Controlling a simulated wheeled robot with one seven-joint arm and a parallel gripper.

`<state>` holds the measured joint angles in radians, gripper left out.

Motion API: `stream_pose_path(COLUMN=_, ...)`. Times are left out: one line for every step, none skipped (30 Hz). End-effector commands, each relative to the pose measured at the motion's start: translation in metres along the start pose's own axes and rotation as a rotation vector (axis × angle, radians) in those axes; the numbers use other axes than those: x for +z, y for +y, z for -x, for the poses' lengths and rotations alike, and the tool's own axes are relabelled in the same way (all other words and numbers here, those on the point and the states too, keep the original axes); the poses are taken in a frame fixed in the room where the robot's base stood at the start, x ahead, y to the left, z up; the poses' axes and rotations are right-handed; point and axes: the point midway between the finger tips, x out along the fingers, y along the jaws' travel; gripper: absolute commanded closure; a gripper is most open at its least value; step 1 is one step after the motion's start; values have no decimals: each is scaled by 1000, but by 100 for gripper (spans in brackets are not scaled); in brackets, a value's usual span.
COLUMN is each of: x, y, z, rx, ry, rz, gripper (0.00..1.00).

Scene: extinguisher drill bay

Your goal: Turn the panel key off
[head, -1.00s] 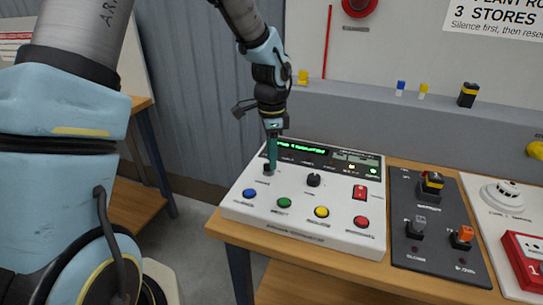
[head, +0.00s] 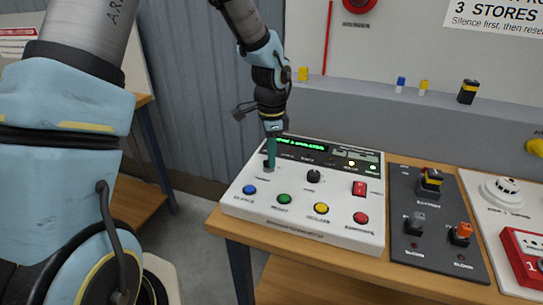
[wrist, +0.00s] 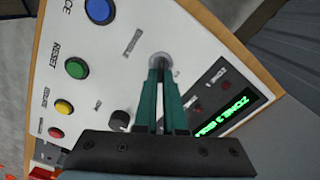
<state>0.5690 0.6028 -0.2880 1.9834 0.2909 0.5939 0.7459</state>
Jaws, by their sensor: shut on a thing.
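The white control panel (head: 300,225) sits on a wooden bench, with a lit green text display (head: 300,144) along its back edge. The panel key switch (wrist: 159,60) is at the panel's back left, seen in the wrist view as a round grey collar at the fingertips. My gripper (head: 269,166) comes down from above with its two teal fingers shut on the key. In the wrist view my gripper (wrist: 160,68) hides most of the key, so I cannot tell its turn angle.
Blue (head: 249,190), green (head: 284,199), yellow (head: 321,208) and red (head: 361,218) buttons line the front. A dark switch plate (head: 435,225) lies to the right.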

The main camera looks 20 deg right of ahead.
Motion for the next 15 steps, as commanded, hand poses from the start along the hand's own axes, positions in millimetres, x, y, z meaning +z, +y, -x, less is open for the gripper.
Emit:
stream_pose_path(x=0, y=0, z=0, rx=1, ry=0, rz=0, gripper=100)
stream_pose_path(x=0, y=0, z=0, rx=1, ry=0, rz=0, gripper=100)
stream_pose_path(x=0, y=1, z=0, rx=1, ry=0, rz=0, gripper=100)
stream_pose_path(x=0, y=1, z=0, rx=1, ry=-1, rz=0, gripper=100)
stream_pose_path(x=0, y=1, z=0, rx=1, ry=-1, rz=0, gripper=100)
stream_pose_path(x=0, y=1, z=0, rx=1, ry=-1, rz=0, gripper=100)
stream_pose_path(x=0, y=1, z=0, rx=1, ry=-1, rz=0, gripper=100)
stream_pose_path(x=0, y=1, z=0, rx=1, ry=-1, rz=0, gripper=100)
stream_pose_path(x=0, y=1, z=0, rx=1, ry=-1, rz=1, gripper=100)
stream_pose_path(x=0, y=1, z=0, rx=1, ry=-1, rz=2, gripper=100)
stream_pose_path(x=0, y=1, z=0, rx=1, ry=-1, rz=5, gripper=100)
stream_pose_path(x=0, y=1, z=0, rx=1, ry=-1, rz=9, gripper=100)
stream_pose_path(x=0, y=1, z=0, rx=2, ry=-1, rz=14, gripper=100)
stream_pose_path(x=0, y=1, z=0, rx=1, ry=-1, rz=20, gripper=100)
stream_pose_path(x=0, y=0, z=0, rx=2, ry=-1, rz=31, gripper=100)
